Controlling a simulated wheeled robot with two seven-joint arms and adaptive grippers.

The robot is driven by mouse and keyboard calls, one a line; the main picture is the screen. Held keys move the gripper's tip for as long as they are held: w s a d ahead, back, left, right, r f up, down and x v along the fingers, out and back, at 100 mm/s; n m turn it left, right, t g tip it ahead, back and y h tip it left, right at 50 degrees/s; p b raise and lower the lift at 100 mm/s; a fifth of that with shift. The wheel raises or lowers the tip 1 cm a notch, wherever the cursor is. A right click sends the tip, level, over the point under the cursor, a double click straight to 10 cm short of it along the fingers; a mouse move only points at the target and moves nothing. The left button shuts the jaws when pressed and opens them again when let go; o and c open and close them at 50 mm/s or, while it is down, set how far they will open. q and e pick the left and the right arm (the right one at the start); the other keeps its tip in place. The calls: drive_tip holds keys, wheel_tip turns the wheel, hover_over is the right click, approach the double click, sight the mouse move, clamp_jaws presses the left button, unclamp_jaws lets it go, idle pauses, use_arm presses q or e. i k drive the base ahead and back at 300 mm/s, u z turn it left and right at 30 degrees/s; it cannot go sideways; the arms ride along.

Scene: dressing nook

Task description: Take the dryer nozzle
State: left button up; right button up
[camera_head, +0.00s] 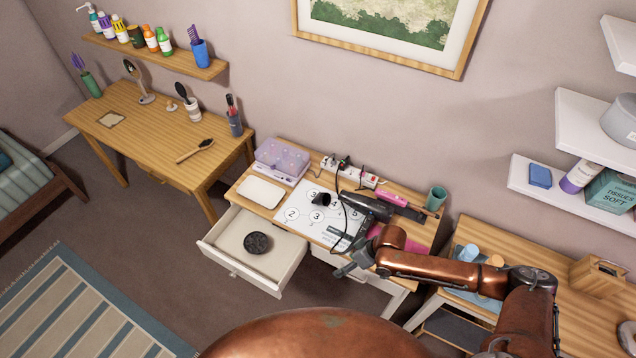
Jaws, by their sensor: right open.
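A small black piece that looks like the dryer nozzle (321,199) lies on a white numbered sheet (292,214) on the middle table. A black hair dryer (368,207) lies just right of it, with its dark cord looping over the sheet. My right gripper (346,269) is open and looks empty, over the table's front edge, below and right of the nozzle and apart from it. Its fingertips are small and dark in the picture. My left gripper is not in view.
An open drawer (222,257) juts out at the front left, holding a round black part (257,243). A lilac case (282,158), a white tray (261,192), a power strip (352,174), a pink styling tool (392,198) and a green cup (435,198) crowd the table.

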sight(321, 198)
drive_tip(key=i, duration=1.1)
